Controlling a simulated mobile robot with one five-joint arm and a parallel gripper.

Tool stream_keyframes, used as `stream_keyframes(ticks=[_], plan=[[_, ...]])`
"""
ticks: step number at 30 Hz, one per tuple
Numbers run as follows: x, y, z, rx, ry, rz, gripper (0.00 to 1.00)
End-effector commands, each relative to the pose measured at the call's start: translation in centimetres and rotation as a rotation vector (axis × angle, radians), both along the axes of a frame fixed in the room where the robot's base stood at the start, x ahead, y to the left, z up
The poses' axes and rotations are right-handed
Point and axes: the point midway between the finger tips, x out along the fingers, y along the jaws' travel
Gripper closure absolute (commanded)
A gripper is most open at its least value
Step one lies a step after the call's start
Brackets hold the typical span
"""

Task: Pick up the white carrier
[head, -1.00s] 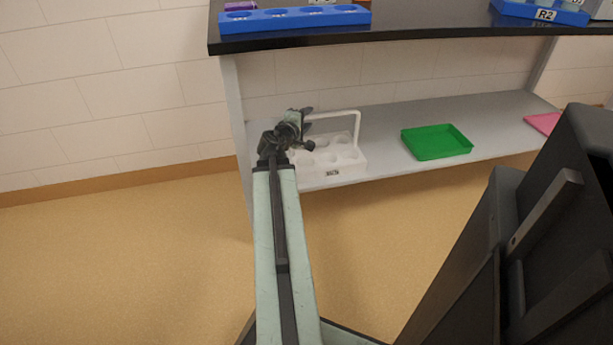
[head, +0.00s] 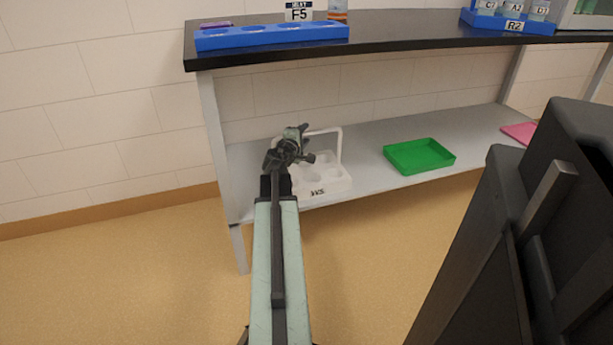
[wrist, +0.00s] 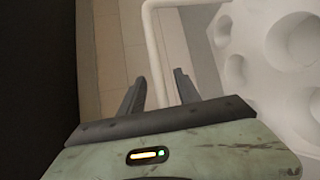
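The white carrier (head: 332,184) stands upright on the grey lower shelf, near its left end. It has round holes, a tall loop handle and a dark label on its front. In the wrist view the carrier's holed top (wrist: 240,45) fills the right side. My gripper (head: 306,143) is at the handle, above the carrier's left part, and hides some of it. In the wrist view my gripper (wrist: 159,76) is open, and a white handle bar (wrist: 154,55) shows between its two fingers. I cannot tell whether a finger touches the bar.
A green tray (head: 420,156) and a pink item (head: 519,132) lie farther right on the shelf (head: 375,142). The black worktop (head: 400,43) overhangs it, with blue racks (head: 270,37) on top. A shelf leg (head: 217,150) stands left of the carrier. Shelf space between carrier and tray is clear.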

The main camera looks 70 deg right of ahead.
Motion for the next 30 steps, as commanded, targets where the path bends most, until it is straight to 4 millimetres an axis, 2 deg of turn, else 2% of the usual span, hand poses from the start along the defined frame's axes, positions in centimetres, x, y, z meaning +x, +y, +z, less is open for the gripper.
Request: stream_keyframes(ticks=[1,7,11,12,30], plan=[[0.06,-0.72,-0.17,0.0,0.0,-0.001,0.6],[0.02,-0.61,-0.1,0.0,0.0,0.0,0.6],[0.05,-0.59,-0.1,0.0,0.0,0.0,0.96],[0.06,-0.59,-0.1,0.0,0.0,0.001,1.0],[0.18,-0.53,-0.1,0.0,0.0,0.002,1.0]])
